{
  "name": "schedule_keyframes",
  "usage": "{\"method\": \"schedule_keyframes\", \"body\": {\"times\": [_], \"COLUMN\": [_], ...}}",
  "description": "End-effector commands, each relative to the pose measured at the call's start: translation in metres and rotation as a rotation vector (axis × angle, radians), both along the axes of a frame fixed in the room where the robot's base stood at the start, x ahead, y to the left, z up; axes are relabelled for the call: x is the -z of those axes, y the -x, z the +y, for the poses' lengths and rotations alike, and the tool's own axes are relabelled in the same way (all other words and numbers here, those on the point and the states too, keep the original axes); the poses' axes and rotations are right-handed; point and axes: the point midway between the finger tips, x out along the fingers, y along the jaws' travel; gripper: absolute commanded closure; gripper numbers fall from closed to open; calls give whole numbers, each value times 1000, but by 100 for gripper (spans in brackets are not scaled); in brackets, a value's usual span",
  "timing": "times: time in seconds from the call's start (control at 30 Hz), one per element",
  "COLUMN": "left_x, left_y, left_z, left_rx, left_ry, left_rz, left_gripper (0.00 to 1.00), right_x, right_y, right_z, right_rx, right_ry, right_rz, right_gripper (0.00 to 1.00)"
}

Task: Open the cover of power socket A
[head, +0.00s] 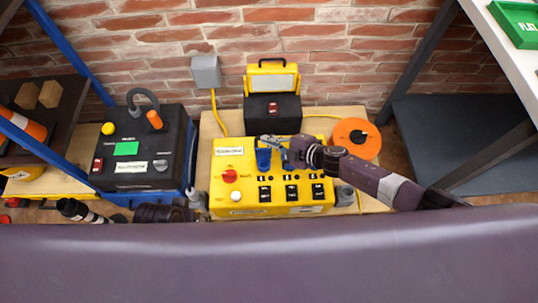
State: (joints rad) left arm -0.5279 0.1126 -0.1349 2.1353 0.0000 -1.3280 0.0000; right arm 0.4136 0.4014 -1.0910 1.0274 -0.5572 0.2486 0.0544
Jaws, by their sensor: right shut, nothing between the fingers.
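A yellow power box (228,187) stands on the wooden table in the middle. A blue socket cover (263,159) sits on its upper face, near the back edge. Its lettering is too small to read, so I cannot tell if this is socket A, nor how far the cover is raised. My right gripper (268,141) reaches in from the right, shut and empty, just above and behind the blue cover. I cannot tell if they touch. My right gripper and wrist hide the face to the right of it.
The box's front has a red knob (229,176), a white button (236,196) and black switches. A black case with a yellow lamp (272,83) stands behind it. An orange reel (356,139) lies right. A black tester (143,150) stands left.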

Motion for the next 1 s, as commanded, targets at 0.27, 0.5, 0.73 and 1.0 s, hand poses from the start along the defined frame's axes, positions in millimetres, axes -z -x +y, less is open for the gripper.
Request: {"method": "schedule_keyframes", "body": {"times": [0.27,0.5,0.73,1.0], "left_x": [21,21,11,4], "left_y": [1,0,0,-2], "left_z": [-1,-1,-1,-1], "left_rx": [2,2,1,0], "left_ry": [-1,0,1,1], "left_rz": [12,10,4,0], "left_gripper": [60,60,60,60], "right_x": [0,2,4,5], "right_y": [-2,-8,-17,-20], "right_z": [0,1,0,1], "right_rx": [1,0,0,-1], "right_ry": [-1,-1,-1,-1], "right_rz": [0,-1,-1,0], "right_gripper": [100,100,100,100]}}
